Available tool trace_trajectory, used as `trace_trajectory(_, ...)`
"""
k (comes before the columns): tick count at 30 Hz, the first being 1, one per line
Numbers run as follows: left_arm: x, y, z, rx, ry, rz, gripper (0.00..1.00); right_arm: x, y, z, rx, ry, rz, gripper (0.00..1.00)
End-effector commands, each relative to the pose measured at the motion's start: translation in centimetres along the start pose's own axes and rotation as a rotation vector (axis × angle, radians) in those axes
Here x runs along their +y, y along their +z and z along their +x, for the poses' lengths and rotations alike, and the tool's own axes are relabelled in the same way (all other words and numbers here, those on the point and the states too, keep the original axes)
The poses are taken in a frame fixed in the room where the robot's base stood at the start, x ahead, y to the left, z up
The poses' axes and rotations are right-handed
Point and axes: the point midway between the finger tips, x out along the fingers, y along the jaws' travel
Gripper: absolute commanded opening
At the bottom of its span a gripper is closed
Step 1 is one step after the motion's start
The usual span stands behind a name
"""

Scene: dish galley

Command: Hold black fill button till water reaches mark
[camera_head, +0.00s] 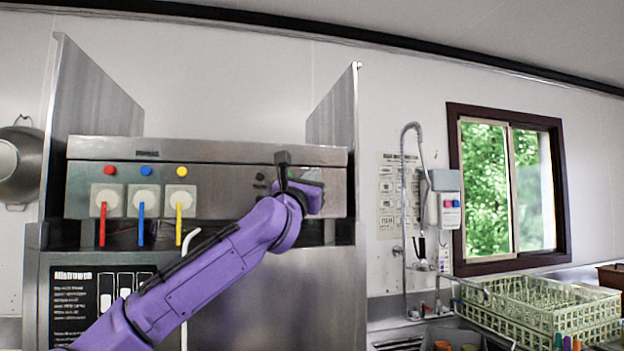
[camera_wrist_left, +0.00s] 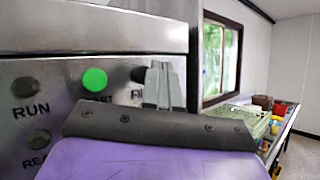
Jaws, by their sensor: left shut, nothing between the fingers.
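The steel control panel (camera_head: 220,180) shows in both views. In the left wrist view, the black button (camera_wrist_left: 139,74) is partly covered by my left gripper (camera_wrist_left: 164,84). Its fingers are together, with nothing between them, and their tips are at the panel beside or over this button. I cannot tell whether they touch or press it. A green button (camera_wrist_left: 95,80) is to its left, with a dark RUN button (camera_wrist_left: 25,87) further left. In the head view my left gripper (camera_head: 314,183) is at the panel's right end, its fingers mostly hidden by the wrist. I cannot make out water or a level mark.
Red (camera_head: 103,218), blue (camera_head: 141,217) and yellow (camera_head: 179,217) levers hang on the panel's left. Upright steel side plates flank the panel. To the right are a sprayer hose (camera_head: 405,190), a sink and a green rack (camera_head: 540,310) on the counter.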

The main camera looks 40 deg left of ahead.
Motion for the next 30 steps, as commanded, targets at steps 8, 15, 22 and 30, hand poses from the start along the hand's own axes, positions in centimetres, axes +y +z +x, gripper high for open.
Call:
trace_trajectory(8,0.37,-0.41,0.61,0.001,0.0,0.0,0.0,0.01,-0.06,-0.14,0.0,0.0,0.0,0.0)
trace_trajectory(15,0.41,-0.46,0.65,0.0,0.0,0.0,0.0,0.01,-0.05,-0.13,0.0,0.0,0.0,0.0)
trace_trajectory(22,0.47,-0.5,0.74,0.0,0.0,0.0,0.0,0.02,-0.07,-0.17,0.0,0.0,0.0,0.0)
trace_trajectory(30,0.63,-0.66,0.97,0.0,0.0,0.0,0.0,0.02,-0.11,-0.25,0.0,0.0,0.0,0.0)
